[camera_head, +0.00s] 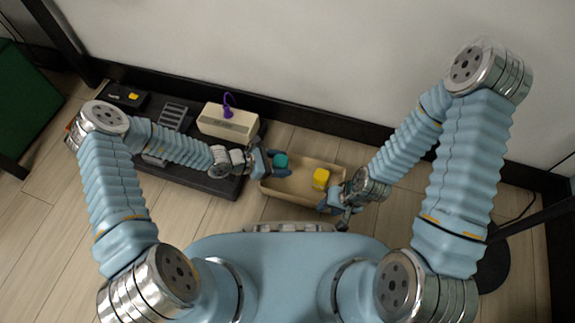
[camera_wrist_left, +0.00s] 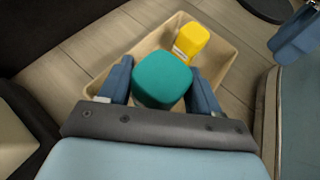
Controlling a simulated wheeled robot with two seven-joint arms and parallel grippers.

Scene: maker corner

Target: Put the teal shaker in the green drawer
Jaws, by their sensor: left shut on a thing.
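The teal shaker (camera_head: 281,160) is between the fingers of my left gripper (camera_head: 277,163), over the left end of a beige bin (camera_head: 291,190). In the left wrist view the teal shaker (camera_wrist_left: 162,80) sits between the two blue fingers, and my left gripper (camera_wrist_left: 160,92) is shut on it. Whether the shaker touches the bin floor is hidden. My right gripper (camera_head: 336,204) is at the bin's right end; its jaw opening is too small to make out. A green panel (camera_head: 25,105) shows at the far left; I cannot tell whether it is the green drawer.
A yellow shaker-like object (camera_head: 320,179) is in the bin, right of the teal one. A dark low unit (camera_head: 200,178) stands left of the bin, with a cream box (camera_head: 228,122) and purple item (camera_head: 228,104) on it. Wooden floor (camera_head: 30,215) is clear at the left.

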